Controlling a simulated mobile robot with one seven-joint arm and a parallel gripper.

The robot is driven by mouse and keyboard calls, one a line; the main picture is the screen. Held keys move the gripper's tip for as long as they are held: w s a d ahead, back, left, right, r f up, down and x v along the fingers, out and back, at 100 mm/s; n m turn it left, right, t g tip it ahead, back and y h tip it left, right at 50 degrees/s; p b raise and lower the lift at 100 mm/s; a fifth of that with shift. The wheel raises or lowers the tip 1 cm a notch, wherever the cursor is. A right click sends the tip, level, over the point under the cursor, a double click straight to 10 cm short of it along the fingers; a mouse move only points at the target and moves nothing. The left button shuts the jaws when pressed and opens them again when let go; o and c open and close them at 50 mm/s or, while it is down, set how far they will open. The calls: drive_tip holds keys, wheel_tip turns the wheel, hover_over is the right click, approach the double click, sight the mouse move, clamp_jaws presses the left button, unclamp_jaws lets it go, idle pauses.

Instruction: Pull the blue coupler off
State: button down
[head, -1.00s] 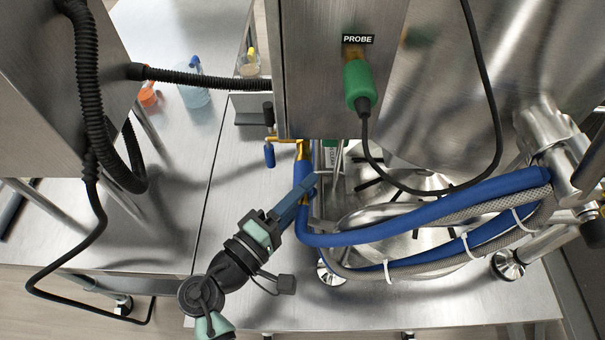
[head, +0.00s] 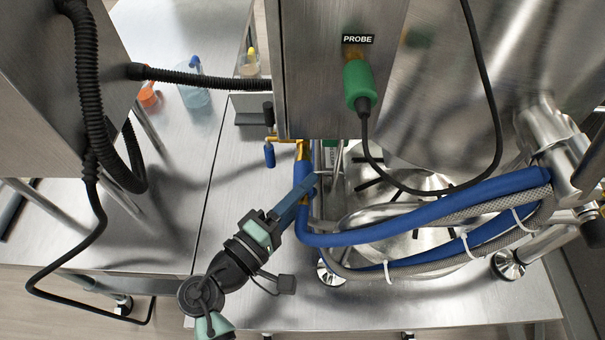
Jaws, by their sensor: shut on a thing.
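The blue coupler (head: 303,172) is at the upper end of the thick blue hose (head: 420,218), just below a brass fitting (head: 303,150) under the steel cabinet. It appears to meet the fitting, with no clear gap between them. My gripper (head: 311,186) reaches up from the lower left and is shut on the blue coupler. Its fingers cross in front of the coupler and hide part of its lower end. The exact finger contact is too small to make out.
A steel cabinet with a green probe plug (head: 358,84) and black cable hangs above. A blue-handled valve (head: 269,154) sits left of the fitting. A braided hose (head: 480,240) runs beside the blue one.

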drive_tip(key=shift+s+f, duration=0.1)
drive_tip(key=shift+s, duration=0.05)
drive_tip(key=s+p, duration=0.1)
drive_tip(key=s, duration=0.7)
drive_tip(key=shift+s+p, duration=0.2)
drive_tip(key=shift+p, duration=0.15)
idle(0.6)
drive_tip(key=c, duration=1.2)
unclamp_jaws()
clamp_jaws()
